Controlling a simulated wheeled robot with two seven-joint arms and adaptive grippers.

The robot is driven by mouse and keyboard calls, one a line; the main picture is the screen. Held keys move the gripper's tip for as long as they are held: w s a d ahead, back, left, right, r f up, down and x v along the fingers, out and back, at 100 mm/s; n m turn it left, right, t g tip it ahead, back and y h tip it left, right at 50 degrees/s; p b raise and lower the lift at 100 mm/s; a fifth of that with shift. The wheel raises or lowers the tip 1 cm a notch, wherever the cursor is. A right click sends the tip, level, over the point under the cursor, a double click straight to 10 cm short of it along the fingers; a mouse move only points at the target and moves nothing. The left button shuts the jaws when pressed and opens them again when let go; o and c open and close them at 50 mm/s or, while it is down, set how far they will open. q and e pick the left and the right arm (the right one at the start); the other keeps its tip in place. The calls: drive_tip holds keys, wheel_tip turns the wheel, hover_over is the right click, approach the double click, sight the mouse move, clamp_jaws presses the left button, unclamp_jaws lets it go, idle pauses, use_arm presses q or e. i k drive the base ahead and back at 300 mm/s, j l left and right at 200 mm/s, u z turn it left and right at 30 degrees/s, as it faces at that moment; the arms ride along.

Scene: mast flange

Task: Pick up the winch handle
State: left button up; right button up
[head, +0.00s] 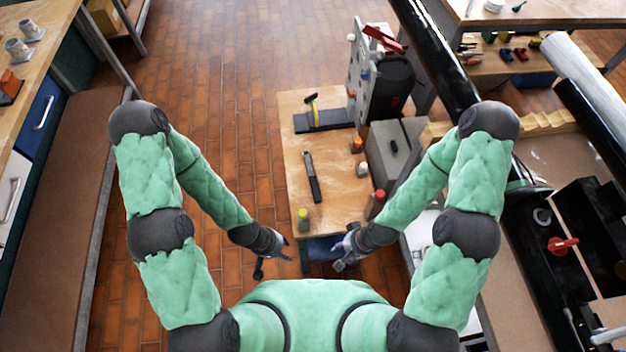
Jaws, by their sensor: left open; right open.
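A long dark bar-like tool (312,178), which looks like the winch handle, lies on the small wooden table (270,135) ahead of me. It points away from me, near the table's middle. My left gripper (273,262) is open and empty, low in front of the table's near left corner. My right gripper (342,257) is open and empty, near the table's front edge. Both are apart from the tool and closer to me than it is.
A yellow-green jar (303,219) stands at the near left. Small bottles and a grey box (393,152) line the right side. Brick floor (215,90) is free to the left.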

sight(313, 182)
drive_tip(key=k+j+z, duration=0.2)
drive_tip(key=j, duration=0.4)
drive_tip(key=i+j+z, duration=0.15)
drive_tip(key=j, duration=0.25)
drive_tip(key=i+j+z, duration=0.2)
drive_tip(key=j, duration=0.25)
drive_tip(key=i+j+z, duration=0.15)
drive_tip(key=j, duration=0.3)
drive_tip(key=i+j+z, duration=0.2)
drive_tip(key=j, duration=0.25)
drive_tip(key=j+z, duration=0.15)
drive_tip(key=j, duration=0.3)
